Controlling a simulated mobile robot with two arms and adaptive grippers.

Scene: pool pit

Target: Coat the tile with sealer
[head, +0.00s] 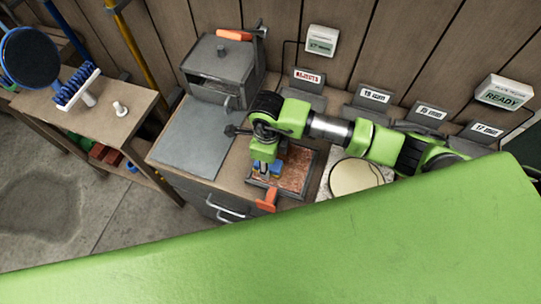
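My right arm comes in from the right over the bench. Its gripper (264,169) points down over the left part of a shallow dark-rimmed tray (298,172) with a mottled reddish-brown inside. Small blue parts show at the fingertips; I cannot tell whether they are finger pads or something held, or whether the fingers touch the tray. A round cream disc (355,177) lies on a pale speckled slab right of the tray, partly hidden below the arm. I cannot tell for certain which piece is the tile or where the sealer is. My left gripper is out of view.
An orange-handled part (267,200) sits at the tray's front edge. A grey metal box (221,70) and flat grey plate (207,138) occupy the bench's left. Labelled stands, including REJECTS (307,77), line the back. A side table (100,120) holds a blue-bristled brush (77,87).

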